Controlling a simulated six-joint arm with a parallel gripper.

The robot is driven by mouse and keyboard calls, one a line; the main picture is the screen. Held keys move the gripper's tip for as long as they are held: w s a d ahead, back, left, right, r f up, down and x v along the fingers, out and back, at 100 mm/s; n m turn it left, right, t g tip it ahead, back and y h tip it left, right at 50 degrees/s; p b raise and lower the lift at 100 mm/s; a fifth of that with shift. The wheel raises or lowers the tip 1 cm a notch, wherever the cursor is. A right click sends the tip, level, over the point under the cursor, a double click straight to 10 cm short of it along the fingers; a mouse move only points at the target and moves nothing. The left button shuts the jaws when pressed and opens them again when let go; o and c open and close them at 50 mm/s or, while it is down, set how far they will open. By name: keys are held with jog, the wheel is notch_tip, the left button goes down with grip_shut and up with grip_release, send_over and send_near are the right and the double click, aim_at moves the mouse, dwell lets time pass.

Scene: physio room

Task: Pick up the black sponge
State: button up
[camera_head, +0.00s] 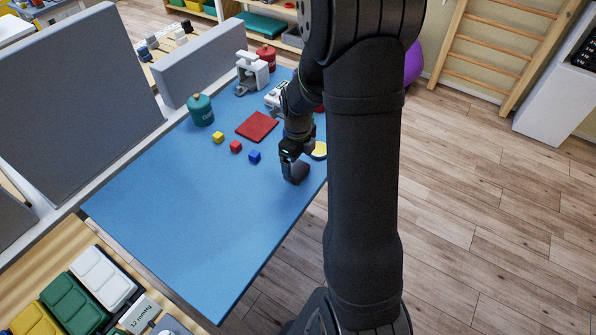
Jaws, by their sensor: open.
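My gripper (294,174) is low over the right side of the blue table top (170,230), near its right edge. The jaws are open. A dark grey shape shows at the fingertips; I cannot tell whether it is only my fingers or also the black sponge. No other black sponge is visible on the table, and my arm hides part of the table's right side.
A blue cube (255,157), a red cube (236,146) and a yellow cube (218,137) lie left of my gripper. Grey panels (75,105) border the left. The table's front is clear.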

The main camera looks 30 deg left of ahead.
jog(key=shift+f, duration=1.25)
jog(key=c, duration=1.1)
jog(key=shift+o, duration=0.2)
jog(key=shift+r, duration=0.5)
jog(key=r, duration=0.3)
jog(key=shift+w+d+r, duration=0.1)
jog(key=shift+d+r, duration=0.15)
jog(key=shift+r, duration=0.1)
jog(key=w+d+r, duration=0.2)
jog(key=d+r, duration=0.4)
jog(key=d, duration=0.5)
jog(key=shift+w+r, duration=0.15)
